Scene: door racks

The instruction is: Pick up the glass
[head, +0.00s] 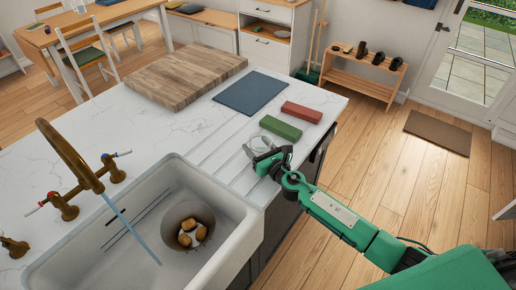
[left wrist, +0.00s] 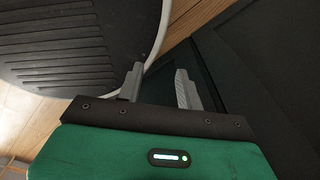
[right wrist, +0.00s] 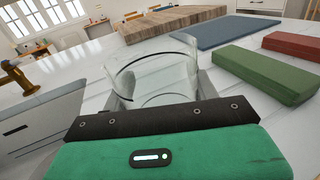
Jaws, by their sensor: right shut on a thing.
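The clear glass (head: 260,144) is at the right front part of the white counter, beside the sink's drainer grooves. It also shows in the right wrist view (right wrist: 155,72), upright between the fingers. My right gripper (head: 268,158) is shut on the glass, one finger on each side. I cannot tell whether the glass touches the counter. My left gripper is not in the head view. In the left wrist view my left gripper (left wrist: 160,88) is open, with nothing between its fingers, near a dark ribbed round surface (left wrist: 75,40).
A green block (head: 281,127) and a red block (head: 301,112) lie just beyond the glass. A blue mat (head: 250,92) and a wooden board (head: 185,75) lie farther back. The sink (head: 215,235), at left, holds a bowl with brown items (head: 186,238) beneath a brass tap (head: 70,155).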

